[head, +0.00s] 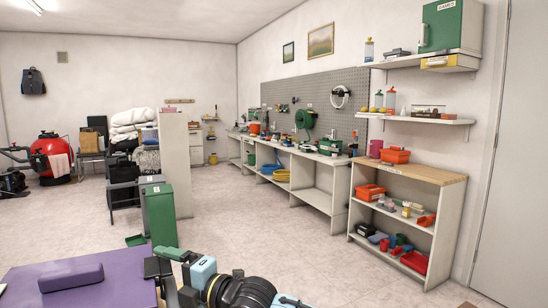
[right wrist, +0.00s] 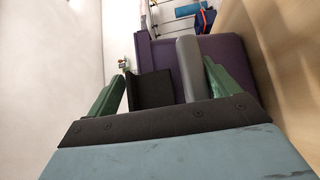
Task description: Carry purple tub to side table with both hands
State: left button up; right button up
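The purple tub (head: 112,290) is close in front of me at the bottom left of the head view, cut off by the frame. A raised purple block (head: 71,277) shows on its upper side. My right gripper (head: 160,268) is at the tub's right edge. In the right wrist view the tub (right wrist: 226,48) lies beyond and between the fingers (right wrist: 176,88). My left gripper is not in view.
A wooden-topped shelf unit (head: 418,172) stands at the right, with a red bin (head: 395,155) on top. A long white workbench (head: 315,187) runs along the wall. A green bin (head: 161,215) stands beyond the tub. The middle floor is clear. A tan surface (right wrist: 290,80) is close in the right wrist view.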

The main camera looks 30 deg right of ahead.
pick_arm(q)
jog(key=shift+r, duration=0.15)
pick_arm(e)
jog(key=shift+r, duration=0.1)
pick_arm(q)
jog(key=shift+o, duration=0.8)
pick_arm(e)
jog(key=shift+o, duration=0.8)
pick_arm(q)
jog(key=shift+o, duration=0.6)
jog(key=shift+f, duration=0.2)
pick_arm(e)
jog(key=shift+o, duration=0.6)
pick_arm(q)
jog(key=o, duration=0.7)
pick_arm(e)
jog(key=shift+o, duration=0.2)
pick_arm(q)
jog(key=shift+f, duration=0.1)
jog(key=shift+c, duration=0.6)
pick_arm(e)
jog(key=shift+f, duration=0.25)
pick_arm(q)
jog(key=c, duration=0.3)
